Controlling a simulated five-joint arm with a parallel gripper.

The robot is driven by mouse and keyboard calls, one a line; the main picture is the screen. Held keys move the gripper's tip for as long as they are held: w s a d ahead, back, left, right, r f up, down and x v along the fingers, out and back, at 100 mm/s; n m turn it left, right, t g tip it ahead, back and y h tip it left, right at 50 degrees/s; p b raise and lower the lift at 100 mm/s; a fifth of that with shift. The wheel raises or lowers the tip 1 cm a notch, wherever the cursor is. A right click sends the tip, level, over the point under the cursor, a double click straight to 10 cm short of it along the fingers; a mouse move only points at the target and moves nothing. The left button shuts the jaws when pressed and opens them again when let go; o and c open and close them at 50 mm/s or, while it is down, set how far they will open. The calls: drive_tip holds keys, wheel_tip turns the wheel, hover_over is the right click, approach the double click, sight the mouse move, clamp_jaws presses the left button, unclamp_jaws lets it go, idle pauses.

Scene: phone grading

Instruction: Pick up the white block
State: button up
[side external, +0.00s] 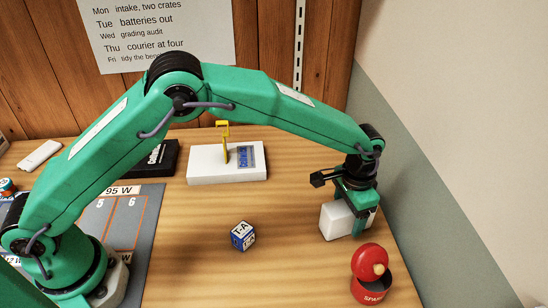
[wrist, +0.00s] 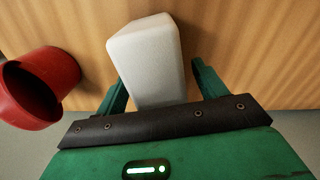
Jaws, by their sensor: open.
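The white block (side external: 336,221) stands on the wooden table at the right side in the side view. It also shows in the wrist view (wrist: 147,60), top centre, reaching down between the two fingers. My gripper (side external: 358,222) is at the block with its jaws open. In the wrist view my gripper (wrist: 160,88) has one green finger on each side of the block. A small gap shows at the right finger; at the left finger I cannot tell whether it touches. The block's lower end is hidden behind the dark gripper bar.
A red pot (side external: 370,284) with a lid stands just in front of the block; it also shows in the wrist view (wrist: 38,88). A blue-and-white cube (side external: 243,236) lies to the left. A white box (side external: 228,164) with a yellow piece is behind.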

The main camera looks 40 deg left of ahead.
drive_tip(key=shift+c, duration=0.4)
drive_tip(key=c, duration=1)
drive_tip(key=shift+r, duration=0.15)
drive_tip(key=shift+r, duration=4.9)
